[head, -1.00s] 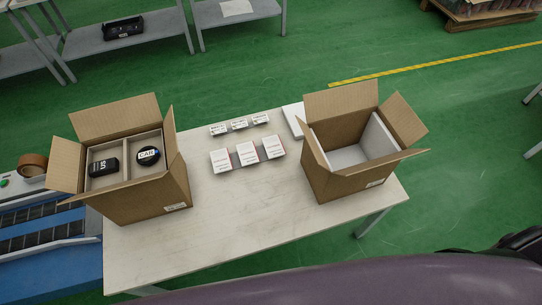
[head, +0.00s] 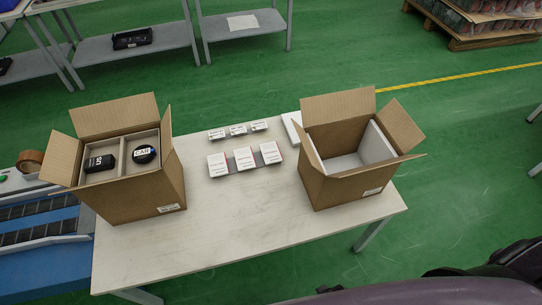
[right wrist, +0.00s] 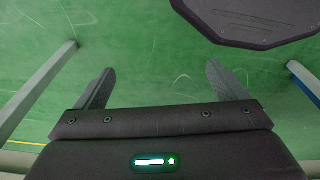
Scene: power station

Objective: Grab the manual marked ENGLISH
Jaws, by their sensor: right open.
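Several white booklets lie in two rows on the white table (head: 235,220). The front row has a left manual (head: 217,164), a middle manual (head: 244,158) and a right manual (head: 270,153). Their print is too small to read, so I cannot tell which is marked ENGLISH. The back row holds smaller white-labelled items (head: 238,130). My right gripper (right wrist: 158,85) is open and empty above the green floor in the right wrist view; no manual shows there. My left gripper is not in view.
An open box (head: 130,185) with a US-marked item (head: 100,163) and a CAR-marked item (head: 144,154) stands at the left. Another open box (head: 340,187) stands at the right. The table's front middle is clear.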

